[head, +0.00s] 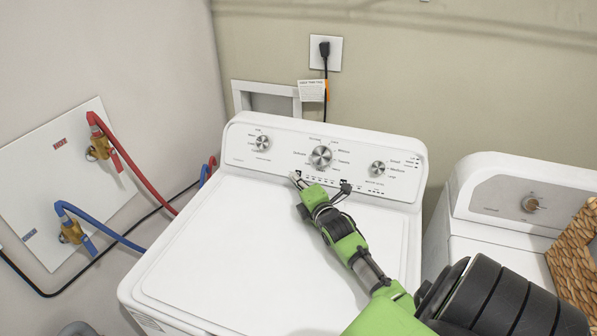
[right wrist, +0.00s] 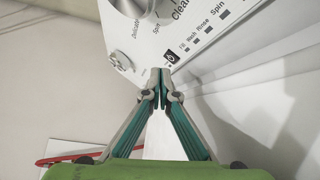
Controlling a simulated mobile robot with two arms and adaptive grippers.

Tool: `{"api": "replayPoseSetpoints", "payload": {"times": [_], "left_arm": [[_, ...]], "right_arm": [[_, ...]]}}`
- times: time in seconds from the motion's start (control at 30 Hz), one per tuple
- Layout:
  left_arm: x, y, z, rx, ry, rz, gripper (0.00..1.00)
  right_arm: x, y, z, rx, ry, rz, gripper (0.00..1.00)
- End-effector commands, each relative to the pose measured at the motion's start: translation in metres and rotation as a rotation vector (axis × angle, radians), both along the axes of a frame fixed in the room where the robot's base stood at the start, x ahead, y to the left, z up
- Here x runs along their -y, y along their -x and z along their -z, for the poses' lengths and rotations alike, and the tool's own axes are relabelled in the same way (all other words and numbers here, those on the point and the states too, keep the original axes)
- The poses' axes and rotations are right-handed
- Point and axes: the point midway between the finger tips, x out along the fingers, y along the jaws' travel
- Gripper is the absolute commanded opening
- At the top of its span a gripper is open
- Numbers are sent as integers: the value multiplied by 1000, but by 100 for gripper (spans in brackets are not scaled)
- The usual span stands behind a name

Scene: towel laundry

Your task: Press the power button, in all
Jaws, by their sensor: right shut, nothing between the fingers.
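The white washer (head: 240,240) has a raised control panel (head: 225,140) at its back with three knobs. My right gripper (head: 296,178) reaches in from the lower right, with its fingertips at the panel's lower edge, below and left of the large middle knob (head: 320,156). In the right wrist view its two fingers (right wrist: 161,76) are closed together and empty. Their tips are just below a small dark button with a power-like symbol (right wrist: 169,57). I cannot tell whether they touch it. In the head view the fingertips cover that area. My left gripper is not in view.
A second white machine (head: 480,200) stands at the right, with a wicker basket (head: 575,260) on it. Red (head: 135,170) and blue (head: 100,225) hoses run from wall valves at the left. A power cord hangs from an outlet (head: 326,53) behind the washer. The washer's lid is clear.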

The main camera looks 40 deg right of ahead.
Motion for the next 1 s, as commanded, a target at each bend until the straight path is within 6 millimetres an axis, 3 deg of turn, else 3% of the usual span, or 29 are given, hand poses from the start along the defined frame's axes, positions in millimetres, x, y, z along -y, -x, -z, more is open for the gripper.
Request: {"api": "replayPoseSetpoints", "payload": {"times": [0.1,0.33,1.0], "left_arm": [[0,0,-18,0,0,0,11],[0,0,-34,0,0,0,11],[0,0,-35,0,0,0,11]], "right_arm": [[-14,7,-2,-15,-10,-2,0],[-28,15,-15,-5,-5,-1,0],[-30,16,-18,2,1,0,0]]}}
